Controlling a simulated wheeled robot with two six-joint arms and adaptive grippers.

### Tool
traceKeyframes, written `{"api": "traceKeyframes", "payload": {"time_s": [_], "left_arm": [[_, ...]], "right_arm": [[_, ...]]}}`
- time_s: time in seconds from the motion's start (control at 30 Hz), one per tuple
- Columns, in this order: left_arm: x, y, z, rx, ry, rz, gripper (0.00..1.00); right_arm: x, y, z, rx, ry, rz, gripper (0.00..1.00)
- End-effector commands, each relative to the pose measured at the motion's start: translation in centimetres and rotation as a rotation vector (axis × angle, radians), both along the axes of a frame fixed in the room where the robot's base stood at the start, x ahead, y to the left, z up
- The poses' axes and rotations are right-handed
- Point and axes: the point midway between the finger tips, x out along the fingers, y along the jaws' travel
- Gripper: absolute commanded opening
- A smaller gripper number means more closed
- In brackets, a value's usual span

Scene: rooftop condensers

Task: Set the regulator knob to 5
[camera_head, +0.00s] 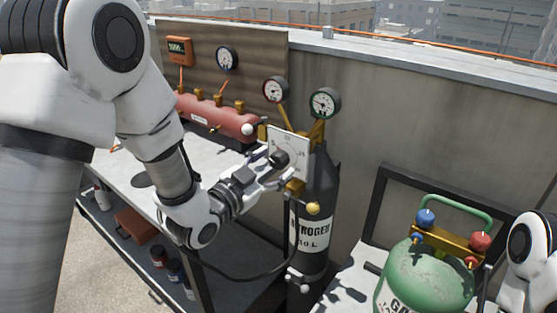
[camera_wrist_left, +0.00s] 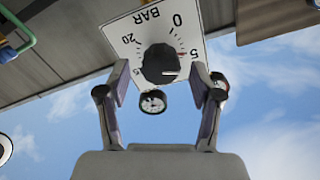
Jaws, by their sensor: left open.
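The regulator's white dial plate (camera_head: 291,142) sits at the top of the nitrogen cylinder (camera_head: 318,190), with its dark round knob (camera_head: 279,158) in front. In the left wrist view the plate (camera_wrist_left: 150,22) reads BAR, with 0, 5 and 20 around the knob (camera_wrist_left: 160,64). A pale mark on the knob points right, close to the 5 and a red tick; its exact setting is hard to read. My left gripper (camera_head: 268,174) is open and faces the plate. In the left wrist view its fingers (camera_wrist_left: 160,70) stand either side of the knob, apart from it. My right gripper is out of view.
Two gauges (camera_head: 325,102) rise above the regulator. A red manifold (camera_head: 218,117) lies left behind my arm. A black hose (camera_head: 245,277) loops below the plate. A green cylinder (camera_head: 425,275) stands at the lower right near my right arm.

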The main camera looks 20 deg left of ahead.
Motion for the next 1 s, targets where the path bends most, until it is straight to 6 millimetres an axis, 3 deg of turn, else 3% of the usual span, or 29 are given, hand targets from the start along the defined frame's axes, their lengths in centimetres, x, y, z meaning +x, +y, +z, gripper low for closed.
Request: {"api": "traceKeyframes", "payload": {"time_s": [0.13,0.3,0.77,0.87,0.97,1.0], "left_arm": [[-2.9,1.2,0.0,-0.006,0.002,0.003,0.65],[-4.7,1.7,0.0,-0.002,0.000,0.001,0.65],[-4.7,1.7,-0.3,0.000,0.015,0.000,0.65],[-5.1,1.5,-2.6,0.005,0.093,-0.004,0.65],[-6.7,1.2,-7.6,0.023,0.258,-0.008,0.65],[-8.0,1.3,-10.6,0.037,0.360,0.003,0.65]], "right_arm": [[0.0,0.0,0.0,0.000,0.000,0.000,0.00],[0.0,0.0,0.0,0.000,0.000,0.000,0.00],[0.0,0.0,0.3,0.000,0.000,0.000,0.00],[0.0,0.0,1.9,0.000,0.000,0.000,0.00],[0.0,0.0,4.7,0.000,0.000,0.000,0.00],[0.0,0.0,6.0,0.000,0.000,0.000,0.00]]}}
